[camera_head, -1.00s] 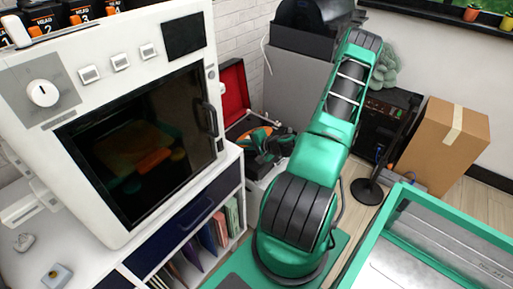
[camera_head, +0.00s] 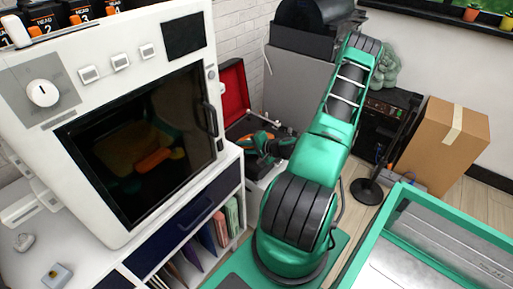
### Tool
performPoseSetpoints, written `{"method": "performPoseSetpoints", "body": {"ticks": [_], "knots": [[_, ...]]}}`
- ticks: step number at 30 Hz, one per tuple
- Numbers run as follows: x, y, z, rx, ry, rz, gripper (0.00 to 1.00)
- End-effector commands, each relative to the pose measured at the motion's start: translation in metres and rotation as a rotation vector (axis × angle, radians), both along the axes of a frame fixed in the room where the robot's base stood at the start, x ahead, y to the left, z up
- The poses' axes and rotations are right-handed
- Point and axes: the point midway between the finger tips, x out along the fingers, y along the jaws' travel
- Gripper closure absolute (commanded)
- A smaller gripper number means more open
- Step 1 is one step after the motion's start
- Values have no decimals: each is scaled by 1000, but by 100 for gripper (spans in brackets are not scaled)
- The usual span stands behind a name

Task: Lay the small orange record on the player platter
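The record player, with its red-lined lid (camera_head: 235,92) standing open, is in the gap between the white cabinet and the grey box. Its dark base (camera_head: 238,130) is partly hidden by my arm's end. My gripper (camera_head: 251,147) is at the player, low over or beside its base. Its fingers are small and dark, so I cannot tell whether they are open or shut. Small orange patches show at the gripper, but I cannot tell whether any of them is the small orange record. The platter cannot be made out.
A white oven-like machine (camera_head: 105,60) with a dark glass door stands at left, above shelves of coloured folders (camera_head: 222,222). A cardboard box (camera_head: 440,145) and a black stand (camera_head: 367,191) are at right. A green-framed tray or table (camera_head: 388,215) is at lower right.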

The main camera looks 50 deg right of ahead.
Motion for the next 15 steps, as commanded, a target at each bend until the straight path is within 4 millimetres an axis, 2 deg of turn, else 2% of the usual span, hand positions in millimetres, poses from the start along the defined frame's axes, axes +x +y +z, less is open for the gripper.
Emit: {"method": "performPoseSetpoints", "body": {"ticks": [15], "knots": [[-48, -4, 26, -1, 0, -4, 82]]}}
